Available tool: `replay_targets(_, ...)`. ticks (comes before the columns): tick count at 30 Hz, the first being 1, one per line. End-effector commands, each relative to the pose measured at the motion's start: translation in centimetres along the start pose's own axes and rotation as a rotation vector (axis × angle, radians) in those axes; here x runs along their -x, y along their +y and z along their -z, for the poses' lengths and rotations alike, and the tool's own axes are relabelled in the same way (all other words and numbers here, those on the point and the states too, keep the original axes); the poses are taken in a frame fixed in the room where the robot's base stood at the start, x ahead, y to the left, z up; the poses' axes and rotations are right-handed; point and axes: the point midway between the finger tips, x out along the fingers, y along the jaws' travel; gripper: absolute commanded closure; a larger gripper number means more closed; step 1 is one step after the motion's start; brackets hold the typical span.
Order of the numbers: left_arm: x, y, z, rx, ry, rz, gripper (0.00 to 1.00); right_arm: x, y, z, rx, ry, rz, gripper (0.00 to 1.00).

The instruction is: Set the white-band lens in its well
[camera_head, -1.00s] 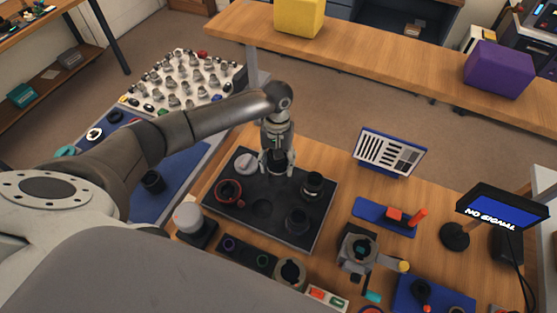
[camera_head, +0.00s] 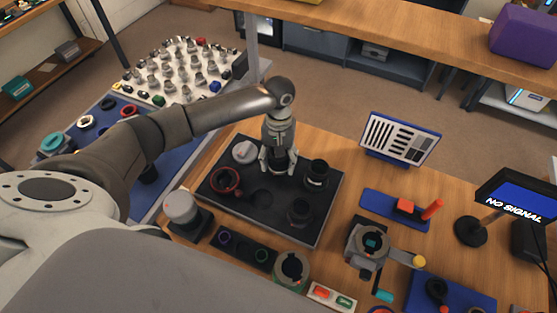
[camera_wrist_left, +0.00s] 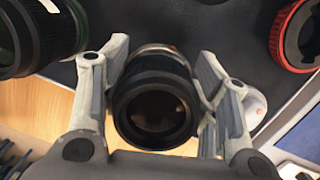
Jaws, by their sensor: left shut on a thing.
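My left gripper (camera_head: 277,166) is shut on a black lens (camera_head: 279,160) with its two fingers on either side. In the left wrist view this lens (camera_wrist_left: 155,105) sits between the fingers, its dark glass facing the camera, and a pale band shows at its far end. I take it as the white-band lens. It is over the far part of the dark tray (camera_head: 228,206); whether its base touches the tray is hidden. An empty round well (camera_head: 262,198) shows nearer in the tray. My right gripper is not in view.
In the tray, a grey disc (camera_head: 243,152) and a red ring (camera_head: 226,180) lie left of the gripper. Black lenses stand right (camera_head: 316,174) and nearer right (camera_head: 299,211). In the wrist view a green-ringed lens (camera_wrist_left: 35,35) stands close to one finger.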

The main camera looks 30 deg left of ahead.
Motion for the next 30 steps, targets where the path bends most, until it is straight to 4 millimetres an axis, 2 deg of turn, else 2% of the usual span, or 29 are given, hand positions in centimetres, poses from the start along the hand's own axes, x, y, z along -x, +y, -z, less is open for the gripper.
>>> replay_targets(24,-1.1,0.1,0.2,0.0,0.001,-0.002,0.78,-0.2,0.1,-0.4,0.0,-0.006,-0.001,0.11)
replay_targets(25,-1.1,0.1,0.2,0.0,0.001,-0.002,0.43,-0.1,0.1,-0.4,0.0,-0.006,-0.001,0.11)
replay_targets(30,-1.1,0.0,0.2,0.0,0.001,-0.002,0.22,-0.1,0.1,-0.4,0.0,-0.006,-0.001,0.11)
